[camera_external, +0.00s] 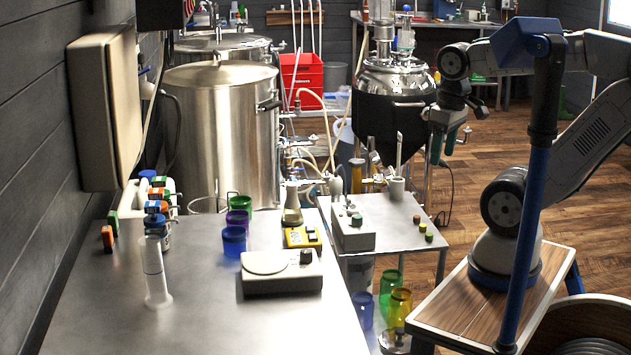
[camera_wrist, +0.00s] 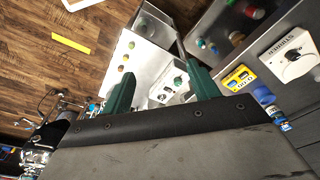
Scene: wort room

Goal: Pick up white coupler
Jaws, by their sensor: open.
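I cannot make out a white coupler for certain in either view. My gripper (camera_external: 443,148) hangs in the air beyond the small metal side table (camera_external: 385,232) in the external view, its two green fingers apart and nothing visible between them. In the wrist view my gripper (camera_wrist: 160,76) is open, with the side table's top (camera_wrist: 152,60) below it. Small coloured pieces, among them a yellow one (camera_external: 422,227) and a green one (camera_external: 429,237), sit near that table's right edge. A pale grey box (camera_external: 352,229) with a green knob stands at its left.
A grey upright holder (camera_external: 397,188) stands at the side table's back. Steel tanks (camera_external: 222,120) stand behind. Wooden floor (camera_external: 490,150) is open at right.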

